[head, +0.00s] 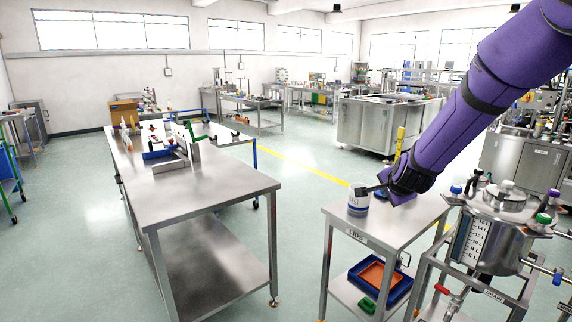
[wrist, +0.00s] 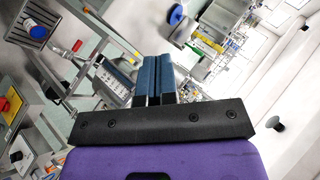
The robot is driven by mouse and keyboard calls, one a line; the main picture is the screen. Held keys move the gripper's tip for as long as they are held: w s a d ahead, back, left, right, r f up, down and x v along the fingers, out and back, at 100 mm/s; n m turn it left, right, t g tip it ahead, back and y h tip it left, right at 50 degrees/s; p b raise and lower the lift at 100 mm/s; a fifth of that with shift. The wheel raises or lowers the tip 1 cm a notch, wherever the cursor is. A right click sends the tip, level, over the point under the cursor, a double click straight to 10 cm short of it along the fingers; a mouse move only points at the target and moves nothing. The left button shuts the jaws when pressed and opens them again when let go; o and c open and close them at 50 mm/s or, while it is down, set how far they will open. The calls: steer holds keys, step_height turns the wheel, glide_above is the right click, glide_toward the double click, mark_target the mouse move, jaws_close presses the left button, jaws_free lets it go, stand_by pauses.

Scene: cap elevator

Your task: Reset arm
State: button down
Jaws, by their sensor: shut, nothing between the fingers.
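My purple-sleeved arm reaches in from the upper right in the head view. My gripper (head: 370,189) is above the small steel cart marked LIDS, close to a white and dark blue container (head: 358,203). I cannot tell whether they touch. In the wrist view my gripper (wrist: 153,70) shows two blue-grey fingers side by side, shut with nothing between them. A blue round piece (head: 381,192) on the cart is partly hidden behind my wrist.
The LIDS cart (head: 390,237) holds blue and orange trays (head: 377,277) on its lower shelf. A steel vessel (head: 492,235) stands close on the right. A long steel table (head: 200,195) is at left. Open floor (head: 300,200) lies between table and cart.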

steer(key=s+r+n+g+y, duration=0.15)
steer(key=s+r+n, duration=0.25)
steer(key=s+r, duration=0.55)
steer(key=s+r+n+g, duration=0.1)
steer(key=s+n, duration=0.2)
steer(key=s, duration=0.7)
steer(key=s+d+r+n+g, duration=0.1)
steer(key=s+r+n, duration=0.1)
steer(key=s, duration=0.8)
steer(key=s+d+r+n+g, duration=0.1)
steer(key=s+n, duration=0.3)
steer(key=s, duration=0.7)
steer(key=shift+r+n+h, duration=0.35)
steer(key=shift+r+n, duration=0.05)
steer(key=shift+r, duration=0.15)
